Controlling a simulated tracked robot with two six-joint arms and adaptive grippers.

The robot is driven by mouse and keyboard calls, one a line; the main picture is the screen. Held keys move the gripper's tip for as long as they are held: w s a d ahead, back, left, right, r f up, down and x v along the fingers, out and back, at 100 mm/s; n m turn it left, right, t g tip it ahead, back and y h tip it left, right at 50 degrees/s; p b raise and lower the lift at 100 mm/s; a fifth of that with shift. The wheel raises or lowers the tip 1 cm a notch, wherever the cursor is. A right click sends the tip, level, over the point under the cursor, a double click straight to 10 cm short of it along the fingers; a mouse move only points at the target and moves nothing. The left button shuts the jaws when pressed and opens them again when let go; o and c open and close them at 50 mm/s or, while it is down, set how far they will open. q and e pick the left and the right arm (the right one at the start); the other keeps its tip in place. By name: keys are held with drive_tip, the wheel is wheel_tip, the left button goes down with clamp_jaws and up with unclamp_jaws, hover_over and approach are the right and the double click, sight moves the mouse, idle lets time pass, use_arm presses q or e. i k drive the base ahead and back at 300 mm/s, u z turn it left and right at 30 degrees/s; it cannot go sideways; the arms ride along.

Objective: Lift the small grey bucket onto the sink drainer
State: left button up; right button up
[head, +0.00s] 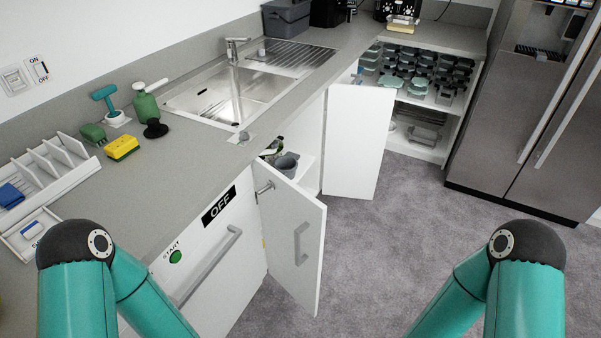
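A small grey bucket (287,164) stands inside the open cupboard under the sink, partly hidden by the cupboard's open door. The ribbed metal sink drainer (298,55) lies at the far end of the sink, beyond the basin. A small pale item stands at the drainer's near left edge. Both of my arms reach in at the bottom of the head view, left and right. Neither gripper shows, so whether they are open or shut is hidden.
The under-sink door (290,240) stands open into the room. Another white door (357,140) is open beyond it. A tap (235,50) rises behind the basin. A larger grey container (286,17) is past the drainer. Grey floor (400,240) is clear to the right.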

sight(287, 164)
drive_tip(key=z, duration=0.05)
drive_tip(key=k, duration=0.7)
drive_tip(key=u, duration=0.4)
drive_tip(key=i, duration=0.85)
drive_tip(key=z, duration=1.85)
drive_tip(key=i, duration=0.65)
